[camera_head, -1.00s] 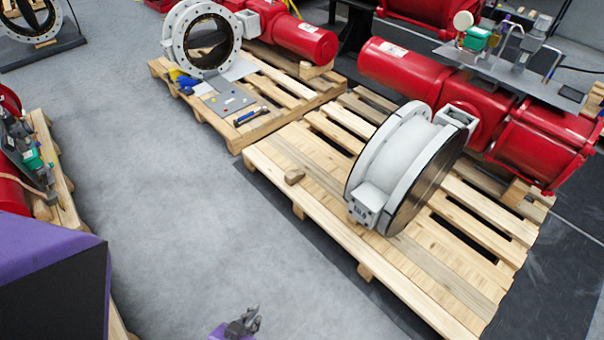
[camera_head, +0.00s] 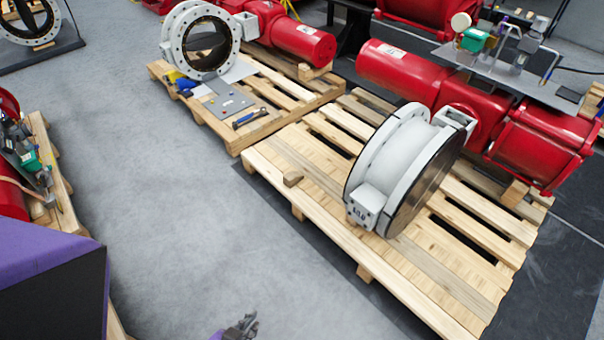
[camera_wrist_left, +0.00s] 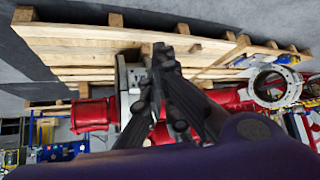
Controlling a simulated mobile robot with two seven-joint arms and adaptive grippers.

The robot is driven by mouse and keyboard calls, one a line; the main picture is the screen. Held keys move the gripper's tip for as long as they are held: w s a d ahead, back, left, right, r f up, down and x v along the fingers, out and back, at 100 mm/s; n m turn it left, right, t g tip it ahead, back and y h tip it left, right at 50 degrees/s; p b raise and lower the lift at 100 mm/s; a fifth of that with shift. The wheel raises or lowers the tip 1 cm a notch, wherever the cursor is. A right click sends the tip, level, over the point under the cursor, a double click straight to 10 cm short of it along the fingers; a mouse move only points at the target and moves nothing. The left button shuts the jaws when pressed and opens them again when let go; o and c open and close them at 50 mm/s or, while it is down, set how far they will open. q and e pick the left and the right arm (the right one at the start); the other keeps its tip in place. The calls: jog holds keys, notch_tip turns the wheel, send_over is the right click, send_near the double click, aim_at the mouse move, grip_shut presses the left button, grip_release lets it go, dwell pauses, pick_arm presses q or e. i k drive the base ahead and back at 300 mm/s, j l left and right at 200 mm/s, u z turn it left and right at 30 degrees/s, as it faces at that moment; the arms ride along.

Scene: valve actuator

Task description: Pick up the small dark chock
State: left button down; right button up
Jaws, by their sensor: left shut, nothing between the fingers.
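The small dark chock (camera_head: 293,178) is a brown wedge-like block lying on the near pallet (camera_head: 330,215), left of the white and black valve (camera_head: 400,172). My left gripper (camera_head: 246,322) shows at the bottom edge of the head view, over the grey floor, well apart from the chock and nearer to me. In the left wrist view its dark fingers (camera_wrist_left: 163,58) are together with nothing between them. My right gripper is not in view.
A second pallet (camera_head: 195,108) behind holds another valve (camera_head: 200,40), a grey plate (camera_head: 228,102) and tools. Red actuator cylinders (camera_head: 540,135) stand right of the near valve. The floor left of the pallets is clear. Another loaded pallet (camera_head: 60,180) is at the left.

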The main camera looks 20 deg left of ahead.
aim_at(291, 179)
jog(key=i+j+u, duration=0.15)
jog(key=i, duration=0.7)
jog(key=i+j+u, duration=0.1)
jog(key=i, duration=0.7)
jog(key=j, duration=0.1)
